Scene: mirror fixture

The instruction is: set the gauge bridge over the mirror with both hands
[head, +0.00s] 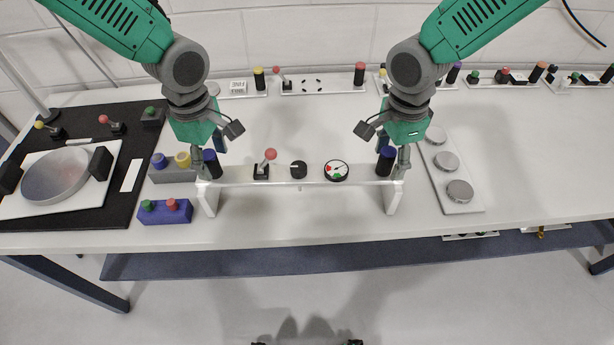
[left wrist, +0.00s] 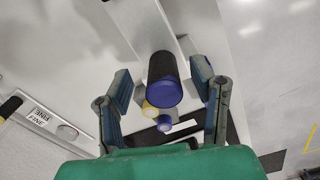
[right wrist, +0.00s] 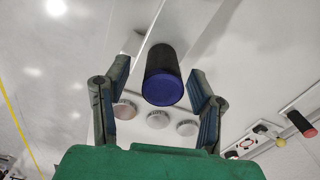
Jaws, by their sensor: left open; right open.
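The gauge bridge (head: 318,176) is a white beam on two legs, standing on the table's front part. It carries a red-knobbed lever, a black knob and a round dial (head: 337,170). A black post with a blue top stands at each end. My left gripper (head: 207,150) is open around the left post (head: 212,163); in the left wrist view that post (left wrist: 165,80) is between the fingers. My right gripper (head: 388,148) is open around the right post (head: 386,161), also between the fingers in the right wrist view (right wrist: 162,75). The mirror (head: 56,176) is a round disc on a white plate at left.
The mirror's plate lies on a black mat (head: 118,201), with dark blocks beside the disc. Blocks with coloured knobs, one blue (head: 165,212), stand between mat and bridge. A plate with three discs (head: 452,171) lies right of the bridge. Several small panels line the back.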

